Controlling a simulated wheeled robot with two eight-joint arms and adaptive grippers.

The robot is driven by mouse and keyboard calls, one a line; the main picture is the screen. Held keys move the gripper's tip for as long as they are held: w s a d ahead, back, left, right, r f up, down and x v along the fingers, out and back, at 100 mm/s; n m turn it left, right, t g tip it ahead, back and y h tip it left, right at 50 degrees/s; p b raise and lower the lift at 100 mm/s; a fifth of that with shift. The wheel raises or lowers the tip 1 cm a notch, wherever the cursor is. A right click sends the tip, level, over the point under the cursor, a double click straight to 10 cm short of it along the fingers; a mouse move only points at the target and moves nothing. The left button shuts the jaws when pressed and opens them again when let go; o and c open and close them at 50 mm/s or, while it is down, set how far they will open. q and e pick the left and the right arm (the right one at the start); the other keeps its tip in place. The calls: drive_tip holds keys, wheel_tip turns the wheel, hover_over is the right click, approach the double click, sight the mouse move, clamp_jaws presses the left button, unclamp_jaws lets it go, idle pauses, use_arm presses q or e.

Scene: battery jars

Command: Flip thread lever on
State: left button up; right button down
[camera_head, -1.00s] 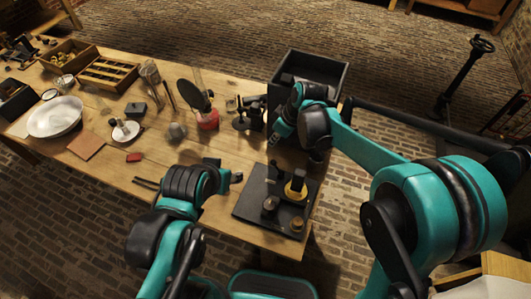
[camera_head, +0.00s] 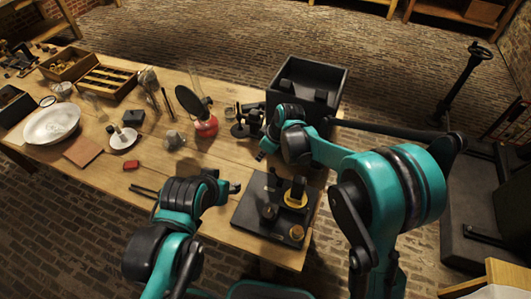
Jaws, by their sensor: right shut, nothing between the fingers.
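A black base plate (camera_head: 248,216) lies at the near right corner of the table. It carries a black upright block on a yellow ring (camera_head: 296,197), a dark round knob (camera_head: 269,211) and a brass-coloured knob (camera_head: 296,232). A thin dark post (camera_head: 272,178) stands near its far edge; I cannot tell whether this is the thread lever. My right gripper (camera_head: 263,149) is shut and empty, beyond the plate and beside the black box. My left gripper (camera_head: 235,187) is just left of the plate; its finger opening is too small to tell.
A black open box (camera_head: 320,75) stands behind my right gripper. A dark stand (camera_head: 246,122) and a red-based lamp with a round black disc (camera_head: 205,126) are to its left. A white basin (camera_head: 50,124), trays and small tools fill the table's left side.

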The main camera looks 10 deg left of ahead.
sight(276, 175)
drive_tip(key=d+f, duration=0.1)
drive_tip(key=s+d+f+b, duration=0.1)
drive_tip(key=f, duration=0.1)
drive_tip(key=shift+d, duration=0.35)
drive_tip(key=shift+d+r, duration=0.1)
